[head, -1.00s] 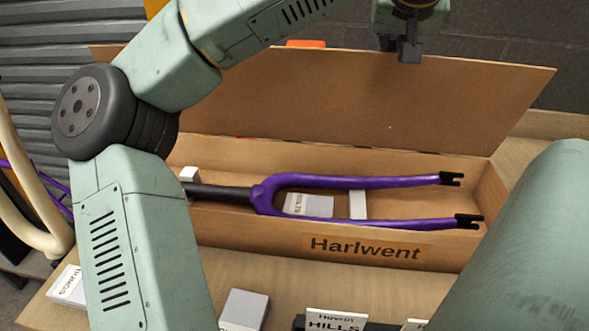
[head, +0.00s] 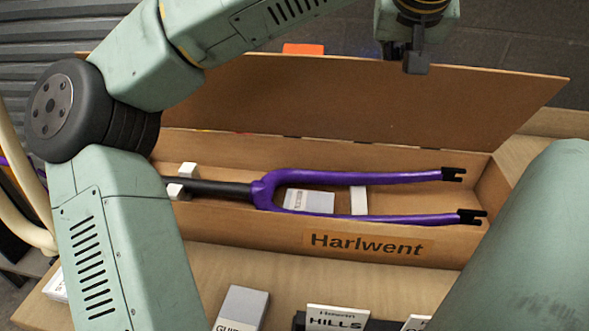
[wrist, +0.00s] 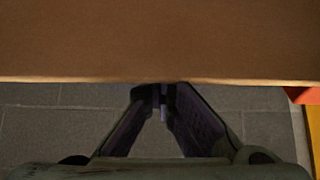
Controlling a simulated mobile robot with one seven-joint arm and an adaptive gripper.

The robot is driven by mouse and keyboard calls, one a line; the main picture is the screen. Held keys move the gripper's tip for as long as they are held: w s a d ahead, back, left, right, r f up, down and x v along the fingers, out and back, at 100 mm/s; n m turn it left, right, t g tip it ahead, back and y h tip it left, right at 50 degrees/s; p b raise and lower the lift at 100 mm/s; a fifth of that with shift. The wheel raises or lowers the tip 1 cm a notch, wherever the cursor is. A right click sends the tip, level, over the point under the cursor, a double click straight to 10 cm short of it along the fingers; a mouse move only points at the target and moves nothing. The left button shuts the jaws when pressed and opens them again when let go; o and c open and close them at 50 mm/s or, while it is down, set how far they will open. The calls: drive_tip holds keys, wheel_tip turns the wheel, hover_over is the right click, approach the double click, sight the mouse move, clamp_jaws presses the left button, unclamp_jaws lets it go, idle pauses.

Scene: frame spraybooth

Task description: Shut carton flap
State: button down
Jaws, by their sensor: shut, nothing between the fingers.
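The open carton (head: 270,232) is a long brown box marked "Harlwent" on its front wall. Its flap (head: 330,105) stands up along the back side, leaning back. A purple fork (head: 350,179) with a black steerer lies inside. My gripper (head: 416,62) is shut and empty at the flap's top edge, right of its middle. In the wrist view the flap (wrist: 160,40) fills the upper part, and its straight edge passes just by the tips of my gripper (wrist: 160,92). I cannot tell whether they touch.
White blocks (head: 188,169) and a small white box (head: 309,201) are in the carton. On the bench (head: 180,300) in front are a grey-white box (head: 240,308) and a "HILLS" label (head: 336,318). An orange thing (head: 303,48) shows behind the flap.

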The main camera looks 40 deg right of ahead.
wheel_tip(320, 180, down, 2)
drive_tip(key=shift+s+a, duration=0.15)
drive_tip(key=shift+s+a+f, duration=0.35)
drive_tip(key=shift+s+a, duration=0.25)
drive_tip(key=shift+a, duration=0.2)
drive_tip(key=shift+b, duration=0.3)
drive_tip(key=shift+s+a+f, duration=0.35)
drive_tip(key=shift+s+a, duration=0.3)
drive_tip(key=shift+a, duration=0.1)
drive_tip(key=shift+w+d, duration=0.1)
drive_tip(key=shift+d, duration=0.1)
wheel_tip(320, 180, up, 8)
drive_tip(key=p, duration=0.8)
hover_over(391, 86)
drive_tip(key=s+a, duration=0.1)
drive_tip(key=a, duration=0.1)
drive_tip(key=shift+s+d+r, duration=0.1)
drive_tip(key=shift+s+r, duration=0.05)
drive_tip(key=shift+r, duration=0.05)
